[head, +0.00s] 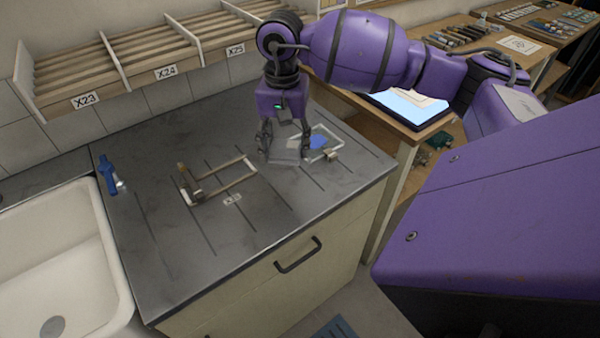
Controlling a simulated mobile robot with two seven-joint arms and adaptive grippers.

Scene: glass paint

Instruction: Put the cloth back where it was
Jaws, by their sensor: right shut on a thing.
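My right gripper (285,143) points down over the right part of the dark worktop. It is shut on a small pale grey thing (285,155), which looks like the cloth. The fingers hide part of it, and I cannot tell whether it touches the worktop. Just right of the gripper a pale frame (333,155) lies on the worktop with a blue piece (318,142) in it. My left gripper is not in view.
An open wooden frame with a clamp (188,182) lies left of the gripper. A blue-handled tool (107,173) lies near the white sink (55,255). The front of the dark worktop (260,235) is clear. Wooden racks (140,50) line the wall behind. A side table (420,135) stands right.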

